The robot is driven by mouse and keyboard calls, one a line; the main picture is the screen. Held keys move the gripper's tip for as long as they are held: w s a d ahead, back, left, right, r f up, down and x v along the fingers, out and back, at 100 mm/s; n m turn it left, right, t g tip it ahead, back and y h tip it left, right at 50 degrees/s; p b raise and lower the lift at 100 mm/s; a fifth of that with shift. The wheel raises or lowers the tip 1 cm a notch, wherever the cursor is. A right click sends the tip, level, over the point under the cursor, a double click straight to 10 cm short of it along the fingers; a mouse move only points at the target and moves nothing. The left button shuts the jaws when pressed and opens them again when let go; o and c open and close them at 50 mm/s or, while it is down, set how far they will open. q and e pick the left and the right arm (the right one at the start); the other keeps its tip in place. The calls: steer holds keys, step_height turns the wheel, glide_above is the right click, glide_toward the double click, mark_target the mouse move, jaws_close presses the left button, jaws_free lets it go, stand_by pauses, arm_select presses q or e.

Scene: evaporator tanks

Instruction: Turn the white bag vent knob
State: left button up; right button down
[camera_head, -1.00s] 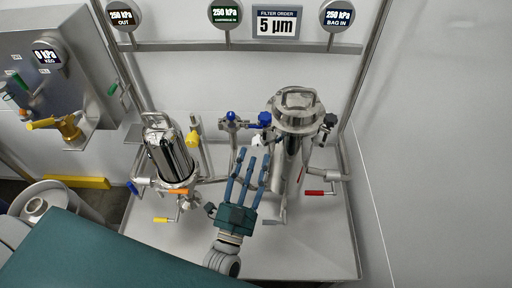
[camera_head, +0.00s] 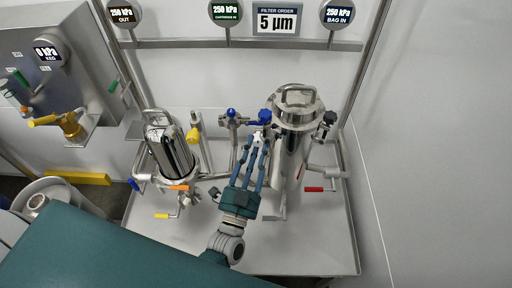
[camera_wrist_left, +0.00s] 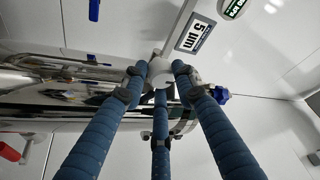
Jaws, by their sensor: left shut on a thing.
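The white bag vent knob (camera_head: 259,137) is small and sits on the left side of the tall steel bag filter housing (camera_head: 290,150), near its top. My left gripper (camera_head: 256,145) reaches up from below, its three blue fingers closed around the knob. In the left wrist view the white knob (camera_wrist_left: 160,72) shows between the fingertips of my left gripper (camera_wrist_left: 158,85), which partly cover it. My right gripper is not in view.
A blue knob (camera_head: 265,116) sits close above the white one. A red-handled valve (camera_head: 314,189) is at the right. A shorter steel housing (camera_head: 170,153) with yellow and orange handles stands left. A gauge rail (camera_head: 180,44) runs above.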

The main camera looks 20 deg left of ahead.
arm_select(q)
steer(key=shift+r+p, duration=0.3)
steer(key=shift+p, duration=0.05)
steer(key=m+p, duration=0.2)
steer(key=m+g+h+p, duration=0.1)
steer(key=m+p, duration=0.2)
steer(key=r+m+g+h+p, duration=0.1)
steer(key=m+p, duration=0.1)
steer(key=p, duration=0.1)
steer(key=shift+a+m, duration=0.2)
steer(key=shift+m, duration=0.2)
steer(key=m+g+p, duration=0.1)
steer(key=m+p, duration=0.1)
steer(key=shift+m, duration=0.4)
steer(key=shift+m+p, duration=0.6)
steer(key=shift+p, duration=0.15)
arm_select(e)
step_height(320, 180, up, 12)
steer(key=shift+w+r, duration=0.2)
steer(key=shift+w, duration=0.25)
arm_select(q)
steer(key=shift+w+f+g, duration=0.1)
steer(key=shift+g, duration=0.2)
steer(key=o, duration=1.1)
steer(key=shift+d+f, duration=0.1)
steer(key=shift+f, duration=0.05)
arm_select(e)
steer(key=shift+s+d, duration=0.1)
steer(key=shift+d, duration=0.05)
